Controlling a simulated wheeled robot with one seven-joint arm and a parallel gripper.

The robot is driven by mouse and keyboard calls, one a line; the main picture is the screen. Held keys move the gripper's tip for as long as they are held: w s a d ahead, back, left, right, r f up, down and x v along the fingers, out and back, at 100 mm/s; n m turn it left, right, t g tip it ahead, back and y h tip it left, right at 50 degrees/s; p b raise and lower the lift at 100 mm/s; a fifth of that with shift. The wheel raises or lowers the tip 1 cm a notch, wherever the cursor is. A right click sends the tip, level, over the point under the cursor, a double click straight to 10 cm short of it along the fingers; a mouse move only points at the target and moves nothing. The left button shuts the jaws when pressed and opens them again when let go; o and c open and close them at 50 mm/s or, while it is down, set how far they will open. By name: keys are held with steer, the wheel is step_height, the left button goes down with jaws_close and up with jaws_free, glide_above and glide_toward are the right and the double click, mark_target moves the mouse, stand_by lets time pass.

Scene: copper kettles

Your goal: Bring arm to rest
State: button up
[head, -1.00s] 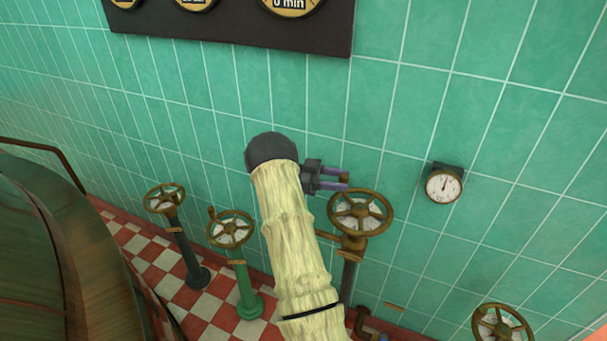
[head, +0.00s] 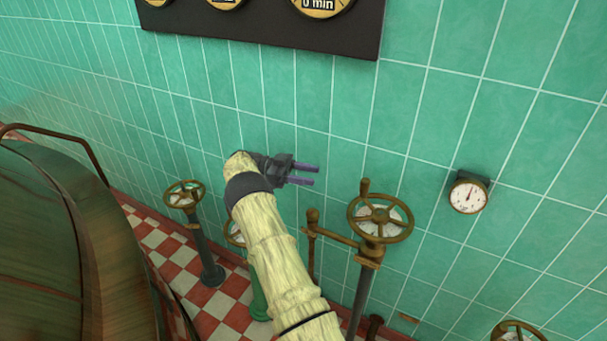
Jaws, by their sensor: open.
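My arm (head: 275,250) is sleeved in a pale cream cover and reaches up from the bottom of the head view. My gripper (head: 302,175) is at its end and points right. Its two purple-grey fingers are parallel and apart, with nothing between them. The gripper is above and to the left of the nearest brass valve wheel (head: 380,218) in the picture, with a visible gap.
A dark valve post with a brass wheel (head: 184,195) stands at left. A green post's wheel (head: 234,232) is partly hidden by my arm. A large copper kettle (head: 40,240) fills the left. A gauge (head: 468,196) and dark dial panel (head: 270,28) are on the green tiled wall.

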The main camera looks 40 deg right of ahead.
steer(key=shift+w+a, duration=0.4)
steer(key=shift+w, duration=0.05)
stand_by(0.4)
